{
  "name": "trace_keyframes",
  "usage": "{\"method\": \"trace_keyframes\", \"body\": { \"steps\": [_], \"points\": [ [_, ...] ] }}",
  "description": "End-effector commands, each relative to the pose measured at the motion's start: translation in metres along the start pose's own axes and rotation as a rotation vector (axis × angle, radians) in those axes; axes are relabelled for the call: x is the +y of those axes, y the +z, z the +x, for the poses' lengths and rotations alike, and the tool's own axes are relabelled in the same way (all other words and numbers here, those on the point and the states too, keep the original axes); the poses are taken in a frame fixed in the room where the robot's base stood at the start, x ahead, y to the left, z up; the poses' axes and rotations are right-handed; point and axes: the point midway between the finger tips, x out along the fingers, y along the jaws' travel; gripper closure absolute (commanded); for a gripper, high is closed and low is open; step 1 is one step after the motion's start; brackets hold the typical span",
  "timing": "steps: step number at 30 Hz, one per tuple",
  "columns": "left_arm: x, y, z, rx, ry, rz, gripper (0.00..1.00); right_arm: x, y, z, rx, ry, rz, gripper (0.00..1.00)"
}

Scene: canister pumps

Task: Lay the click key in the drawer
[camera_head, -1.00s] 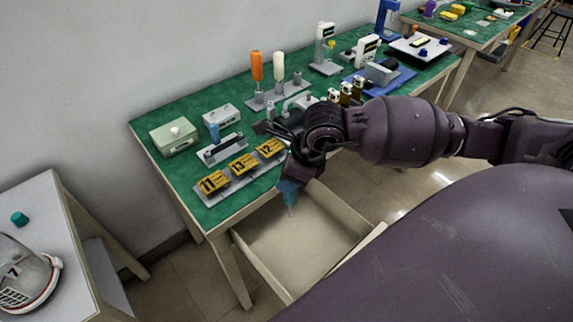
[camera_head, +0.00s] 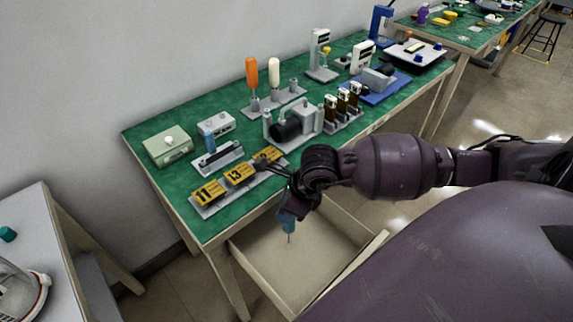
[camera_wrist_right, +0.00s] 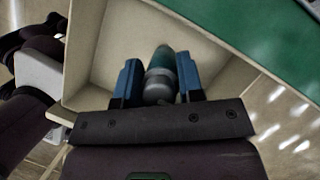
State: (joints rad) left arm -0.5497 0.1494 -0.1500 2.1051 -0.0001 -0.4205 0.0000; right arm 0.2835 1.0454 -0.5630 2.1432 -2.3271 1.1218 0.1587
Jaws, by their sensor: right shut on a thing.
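The click key (camera_wrist_right: 160,78), a teal and grey tool, is held upright between the two blue fingers of my right gripper (camera_wrist_right: 160,84). In the head view the key (camera_head: 289,229) points down with its thin tip over the open drawer (camera_head: 262,279). My right gripper (camera_head: 287,213) is shut on the key near the drawer's table side. The tip appears above the drawer floor; the exact gap cannot be told. My left gripper is not in view.
The green bench (camera_head: 157,123) carries numbered yellow blocks (camera_head: 240,173), a black and grey pump (camera_head: 293,124), bottles (camera_head: 343,100) and screwdrivers (camera_head: 252,75). The drawer's visible floor is bare. A side table (camera_head: 45,215) stands at the left.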

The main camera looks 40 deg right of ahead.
Motion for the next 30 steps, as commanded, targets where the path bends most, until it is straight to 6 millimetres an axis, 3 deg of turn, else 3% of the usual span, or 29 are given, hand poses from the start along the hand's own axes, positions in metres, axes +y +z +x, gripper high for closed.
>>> {"method": "trace_keyframes", "body": {
  "steps": [4,5,9,20,23,30],
  "points": [
    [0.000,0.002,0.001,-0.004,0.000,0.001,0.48,0.000,-0.001,0.003,0.000,0.001,0.000,0.96],
    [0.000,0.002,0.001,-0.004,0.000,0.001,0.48,0.000,-0.001,0.003,0.001,0.000,0.000,0.62],
    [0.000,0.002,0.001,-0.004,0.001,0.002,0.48,0.000,-0.001,0.002,0.001,0.000,0.000,0.41],
    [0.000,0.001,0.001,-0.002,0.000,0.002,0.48,0.000,0.001,-0.002,-0.001,-0.001,-0.001,0.40],
    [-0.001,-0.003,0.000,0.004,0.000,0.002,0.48,0.000,0.001,-0.013,-0.002,-0.001,-0.001,0.40],
    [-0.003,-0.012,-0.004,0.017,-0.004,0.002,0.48,-0.001,0.002,-0.058,-0.003,-0.005,-0.003,0.40]
  ]
}}
